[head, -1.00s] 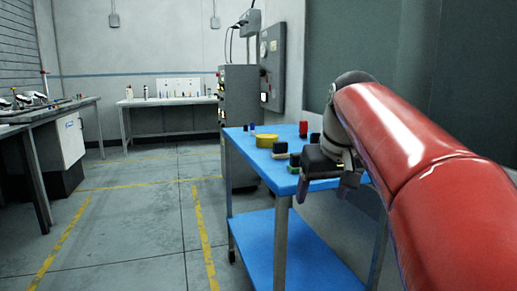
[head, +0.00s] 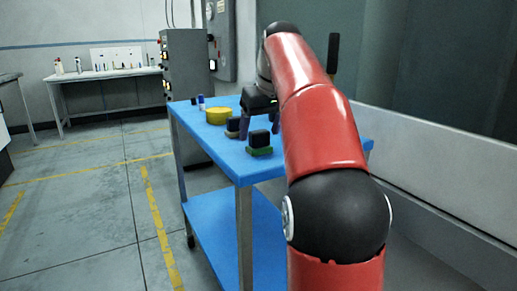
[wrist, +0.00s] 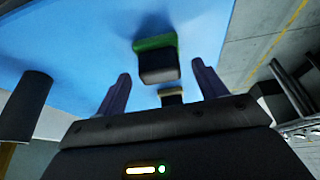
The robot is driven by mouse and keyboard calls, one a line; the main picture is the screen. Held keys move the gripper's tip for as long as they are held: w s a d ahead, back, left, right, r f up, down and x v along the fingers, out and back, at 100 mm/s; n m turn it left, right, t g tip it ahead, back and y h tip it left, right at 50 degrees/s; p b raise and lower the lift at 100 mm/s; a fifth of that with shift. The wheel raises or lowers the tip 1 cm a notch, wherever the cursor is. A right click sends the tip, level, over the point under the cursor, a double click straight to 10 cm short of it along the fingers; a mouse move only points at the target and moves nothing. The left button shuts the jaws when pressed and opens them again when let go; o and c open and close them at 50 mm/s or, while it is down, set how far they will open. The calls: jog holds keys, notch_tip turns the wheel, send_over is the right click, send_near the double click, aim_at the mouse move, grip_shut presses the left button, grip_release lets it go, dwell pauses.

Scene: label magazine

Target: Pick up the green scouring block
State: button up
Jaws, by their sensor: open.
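The green scouring block (head: 260,150) sits on the blue table top near its front edge, with a dark upper part over a green base. It also shows in the wrist view (wrist: 155,44), beyond and roughly between the fingertips. My gripper (head: 259,122) is above the table, behind the block in the head view. In the wrist view its two fingers (wrist: 160,72) are spread with nothing held between them. I cannot tell the exact height of the fingers over the table.
A similar block with a tan base (head: 233,127) stands close by, also low between the fingers in the wrist view (wrist: 172,96). A yellow round tub (head: 219,116) and small items stand farther left. A dark cylinder (wrist: 27,105) is at the wrist view's left.

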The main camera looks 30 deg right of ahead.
aim_at(259, 131)
jog(key=shift+x, duration=1.1)
jog(key=c, duration=1.1)
jog(key=shift+r, duration=0.1)
notch_tip(259, 131, up, 8)
jog(key=p, duration=0.4)
jog(key=shift+r, duration=0.95)
